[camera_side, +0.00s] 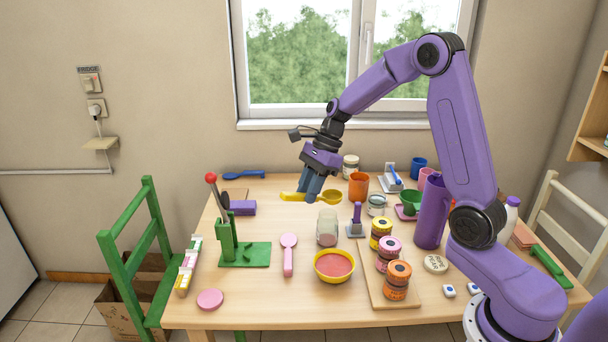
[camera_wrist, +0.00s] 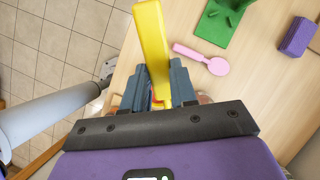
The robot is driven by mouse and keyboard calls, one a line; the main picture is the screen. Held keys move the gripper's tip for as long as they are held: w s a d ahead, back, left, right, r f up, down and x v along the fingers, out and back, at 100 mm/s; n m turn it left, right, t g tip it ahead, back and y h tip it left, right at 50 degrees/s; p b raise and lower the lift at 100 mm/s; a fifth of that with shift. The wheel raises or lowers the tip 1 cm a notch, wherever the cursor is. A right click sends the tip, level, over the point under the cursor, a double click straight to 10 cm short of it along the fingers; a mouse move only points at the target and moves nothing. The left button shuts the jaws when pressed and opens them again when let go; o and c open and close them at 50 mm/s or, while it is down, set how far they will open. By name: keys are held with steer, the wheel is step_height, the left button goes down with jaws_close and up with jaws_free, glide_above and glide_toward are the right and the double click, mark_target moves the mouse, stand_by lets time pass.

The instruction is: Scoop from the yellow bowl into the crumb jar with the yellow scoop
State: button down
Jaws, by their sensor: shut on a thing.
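The yellow scoop (camera_side: 332,197) is held in my gripper (camera_side: 309,192), above the back middle of the table. My gripper is shut on its handle, which also shows between the fingers (camera_wrist: 160,95) in the wrist view. The scoop's cup points right in the side view; I cannot tell whether it holds anything. The yellow bowl (camera_side: 334,281) stands near the front middle edge, filled with reddish-pink material. A clear jar (camera_side: 327,226), apparently the crumb jar, stands behind it with some pinkish content low inside. My gripper is behind and above both.
A pink spoon (camera_side: 288,256) lies left of the bowl. A green lever stand (camera_side: 244,254) is further left. Jars with orange and pink lids (camera_side: 397,283) stand on a board at right. An orange cup (camera_side: 359,186) and a green cup (camera_side: 413,199) stand behind.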

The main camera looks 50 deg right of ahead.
steer(key=s+a+n, duration=0.2)
steer(key=s+a, duration=0.1)
steer(key=s, duration=0.1)
step_height(320, 180, down, 13)
steer(key=shift+s+d+f+g, duration=0.15)
steer(key=shift+d+f+g, duration=0.05)
steer(key=shift+g, duration=0.2)
steer(key=shift+s+d+f+y, duration=0.1)
steer(key=shift+d+f+y, duration=0.45)
steer(key=shift+f+y, duration=0.35)
steer(key=shift+d+f+y, duration=0.55)
steer(key=shift+f+y, duration=0.2)
steer(key=shift+f, duration=0.15)
steer(key=shift+s+d+f+y, duration=0.1)
steer(key=shift+d+f+y, duration=0.45)
steer(key=shift+f+y, duration=0.35)
steer(key=shift+a, duration=0.1)
